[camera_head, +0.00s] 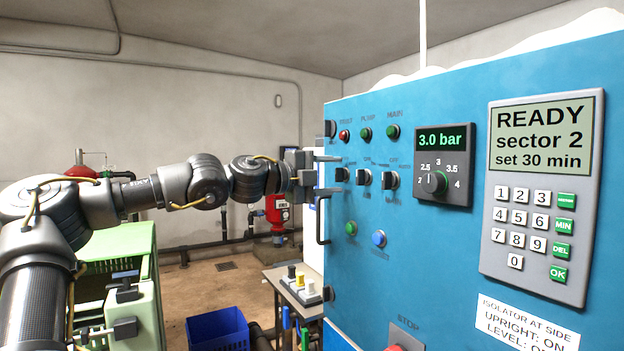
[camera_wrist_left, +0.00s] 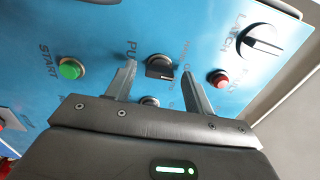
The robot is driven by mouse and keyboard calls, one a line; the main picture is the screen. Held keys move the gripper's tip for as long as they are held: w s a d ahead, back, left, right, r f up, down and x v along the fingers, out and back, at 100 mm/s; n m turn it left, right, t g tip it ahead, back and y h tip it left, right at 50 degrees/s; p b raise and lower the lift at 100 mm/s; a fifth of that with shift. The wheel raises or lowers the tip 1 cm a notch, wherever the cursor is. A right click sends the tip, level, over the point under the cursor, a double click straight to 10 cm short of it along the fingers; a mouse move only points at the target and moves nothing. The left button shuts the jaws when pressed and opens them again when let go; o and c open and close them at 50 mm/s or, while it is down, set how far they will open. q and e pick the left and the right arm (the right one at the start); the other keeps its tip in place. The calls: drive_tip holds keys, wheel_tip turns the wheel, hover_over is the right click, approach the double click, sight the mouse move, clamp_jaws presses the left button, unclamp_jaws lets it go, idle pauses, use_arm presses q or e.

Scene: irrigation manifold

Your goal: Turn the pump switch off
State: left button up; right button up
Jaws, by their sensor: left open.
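On the blue control panel (camera_head: 440,240), a row of three black rotary switches sits under small lamps. The leftmost black switch (camera_head: 342,175) also shows in the left wrist view (camera_wrist_left: 160,67), beside a partly hidden label starting "PU". My left gripper (camera_head: 330,173) is open at this switch, one finger above and one below it in the head view. In the left wrist view, the gripper (camera_wrist_left: 160,78) has the switch between its fingers, which look apart from it. Whether the fingertips touch the panel I cannot tell. The switch's exact setting is unclear. My right gripper is not in view.
A red lamp (camera_head: 344,135) is above the switch and a green button (camera_head: 351,228) below it. The middle switch (camera_head: 363,177) is close on the right. A black handle (camera_head: 322,220) is just below the gripper. A blue crate (camera_head: 218,330) stands on the floor.

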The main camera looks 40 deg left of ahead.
use_arm(q)
drive_tip(key=b+v, duration=0.4)
drive_tip(key=v, duration=0.6)
drive_tip(key=shift+f, duration=0.1)
idle(0.3)
